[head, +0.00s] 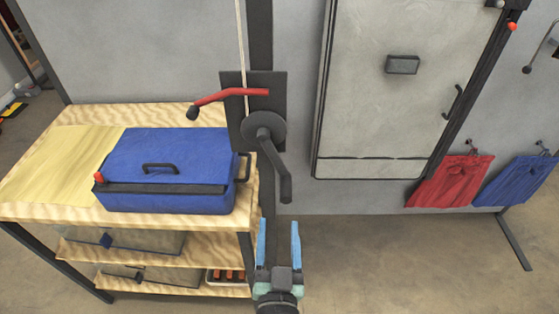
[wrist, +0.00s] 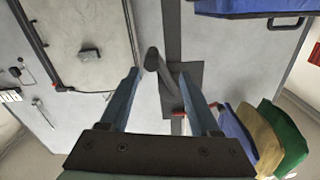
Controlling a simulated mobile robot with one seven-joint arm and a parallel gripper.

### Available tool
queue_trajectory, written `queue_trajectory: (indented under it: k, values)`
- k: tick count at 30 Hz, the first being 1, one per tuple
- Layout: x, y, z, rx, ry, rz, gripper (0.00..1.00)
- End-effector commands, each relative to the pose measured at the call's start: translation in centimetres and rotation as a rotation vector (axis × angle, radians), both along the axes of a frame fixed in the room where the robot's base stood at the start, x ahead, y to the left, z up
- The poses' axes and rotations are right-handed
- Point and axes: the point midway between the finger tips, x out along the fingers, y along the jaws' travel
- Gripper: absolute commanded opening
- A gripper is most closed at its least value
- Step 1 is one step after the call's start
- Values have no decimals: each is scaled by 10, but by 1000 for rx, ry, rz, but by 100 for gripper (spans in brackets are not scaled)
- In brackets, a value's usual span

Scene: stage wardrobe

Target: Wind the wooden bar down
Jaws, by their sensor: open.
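The wooden bar is not seen in either view. A dark winch plate (head: 236,90) is fixed on a black upright by the grey wall. On it are a round hub and a dark crank (head: 272,160) that hangs down and slightly right. A red lever (head: 228,95) with a dark knob points left above the hub. A pale cord (head: 241,40) runs upward from the plate. My gripper (head: 279,226) is open and empty, below the crank's lower end in the head view. In the wrist view the crank (wrist: 166,92) shows between the blue fingers.
A blue toolbox (head: 165,195) stands on a wooden workbench (head: 85,112) at left, close to the winch. A grey door panel (head: 385,110) is at right. Red shorts (head: 450,182) and blue shorts (head: 515,182) hang further right. Floor below the panel is clear.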

Motion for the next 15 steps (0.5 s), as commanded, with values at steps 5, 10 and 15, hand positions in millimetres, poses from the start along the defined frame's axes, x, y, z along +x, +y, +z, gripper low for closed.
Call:
queue_trajectory:
  k: [5,10,15]
  values:
    - [-3,-1,3,3,14,-3,63]
    - [12,-1,2,3,12,-4,63]
    - [41,-1,3,2,11,-3,63]
